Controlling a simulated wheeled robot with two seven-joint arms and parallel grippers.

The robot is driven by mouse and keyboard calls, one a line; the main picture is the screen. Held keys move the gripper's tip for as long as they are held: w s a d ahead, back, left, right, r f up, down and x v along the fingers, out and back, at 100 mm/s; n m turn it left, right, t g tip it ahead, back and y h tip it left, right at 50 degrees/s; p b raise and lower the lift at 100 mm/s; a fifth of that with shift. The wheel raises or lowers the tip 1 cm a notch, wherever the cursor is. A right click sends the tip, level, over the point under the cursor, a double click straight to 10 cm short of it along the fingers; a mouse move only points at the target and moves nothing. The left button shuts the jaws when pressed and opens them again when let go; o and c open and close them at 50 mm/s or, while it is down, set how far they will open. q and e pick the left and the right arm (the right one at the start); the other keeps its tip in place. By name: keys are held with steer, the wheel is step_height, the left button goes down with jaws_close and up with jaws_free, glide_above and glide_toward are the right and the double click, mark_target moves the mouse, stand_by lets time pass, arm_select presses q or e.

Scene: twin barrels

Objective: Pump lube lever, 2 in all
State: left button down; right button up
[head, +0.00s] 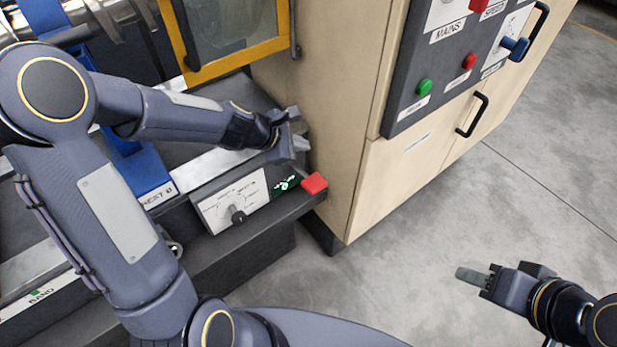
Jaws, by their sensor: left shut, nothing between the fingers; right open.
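No part in view is clearly readable as the lube lever. A red block (314,183) sticks out at the right end of the machine's front panel (212,212); I cannot tell whether it is the lever's grip. My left gripper (297,146) is shut and empty, just above and behind the red block, close to the cabinet's side. It looks apart from the block. Its fingers hide part of the machine's right end. My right gripper (472,275) is open and empty over bare floor at the lower right.
The panel carries a dial with a black knob (237,214) and a small green-lit display (286,184). A beige cabinet (345,120) with buttons, a blue switch (514,46) and black handles stands to the right. A yellow-framed window (235,35) is behind. Grey floor at right is clear.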

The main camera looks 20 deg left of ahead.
arm_select(q)
step_height(320, 180, down, 7)
steer(key=b, duration=0.6)
steer(key=shift+s+d+f, duration=0.15)
steer(key=shift+s+d, duration=0.2)
steer(key=shift+d, duration=0.1)
steer(key=shift+f+b, duration=0.15)
steer(key=shift+b, duration=0.25)
stand_by(0.9)
steer(key=shift+f+b, duration=0.3)
steer(key=shift+s+d+f+b, duration=0.1)
steer(key=shift+f+b, duration=0.65)
steer(key=shift+s+d+f+b, duration=0.1)
steer(key=shift+f+b, duration=0.6)
stand_by(1.3)
stand_by(0.5)
steer(key=shift+w+a+r+p, duration=0.1)
steer(key=shift+r+p, duration=0.85)
steer(key=shift+w+a+r+p, duration=0.1)
steer(key=shift+r+p, duration=0.85)
steer(key=shift+r, duration=0.1)
step_height(320, 180, up, 5)
steer(key=p, duration=0.5)
glide_above(306, 177)
steer(key=a, duration=0.1)
